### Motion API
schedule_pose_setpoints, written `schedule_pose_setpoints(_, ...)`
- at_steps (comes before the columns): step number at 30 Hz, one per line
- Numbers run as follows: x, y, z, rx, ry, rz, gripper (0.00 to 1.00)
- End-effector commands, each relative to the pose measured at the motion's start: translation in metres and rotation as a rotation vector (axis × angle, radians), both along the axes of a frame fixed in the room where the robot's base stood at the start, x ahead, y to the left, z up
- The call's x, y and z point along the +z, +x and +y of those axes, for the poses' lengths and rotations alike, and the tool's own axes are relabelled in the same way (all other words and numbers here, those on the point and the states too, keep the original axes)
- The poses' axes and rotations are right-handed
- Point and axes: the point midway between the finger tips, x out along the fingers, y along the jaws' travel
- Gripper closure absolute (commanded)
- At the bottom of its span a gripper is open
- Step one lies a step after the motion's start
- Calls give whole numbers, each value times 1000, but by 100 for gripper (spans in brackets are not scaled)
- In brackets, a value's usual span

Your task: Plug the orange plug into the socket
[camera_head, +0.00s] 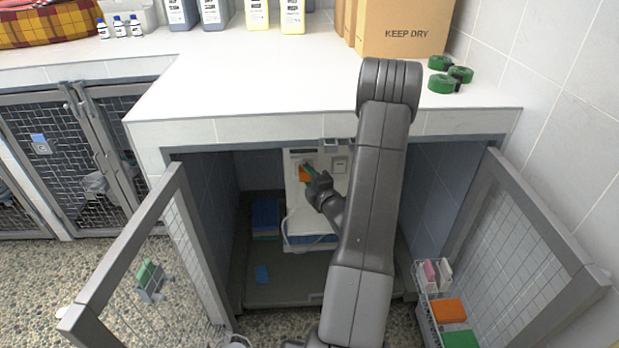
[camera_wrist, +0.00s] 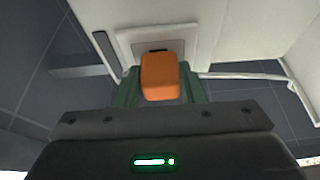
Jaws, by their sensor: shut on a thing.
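The orange plug (camera_wrist: 162,77) is between the green fingers of my gripper (camera_wrist: 160,92) in the wrist view. The gripper is shut on it. Just beyond the plug is the socket (camera_wrist: 189,47), a pale square plate with a dark slot partly hidden by the plug. I cannot tell whether the plug touches the socket. My gripper covers part of the socket there.
Two mesh doors stand open, left (camera_head: 150,262) and right (camera_head: 520,240). A wire rack (camera_head: 428,315) with boxes hangs by the right door. Blue folded towels (camera_head: 265,218) lie inside at the left. The white counter (camera_head: 250,95) overhangs the opening. A white cable (camera_wrist: 245,76) runs along the panel.

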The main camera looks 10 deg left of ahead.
Motion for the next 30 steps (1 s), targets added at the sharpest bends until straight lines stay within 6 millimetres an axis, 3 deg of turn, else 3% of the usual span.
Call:
schedule_pose_setpoints(1,7,8,-1,-9,5,-21,100)
schedule_pose_setpoints(9,8,8,0,-9,5,-23,100)
schedule_pose_setpoints(10,8,8,0,-9,5,-23,61)
schedule_pose_setpoints(13,7,7,0,-9,5,-20,41)
schedule_pose_setpoints(30,3,4,0,-6,2,-11,39)
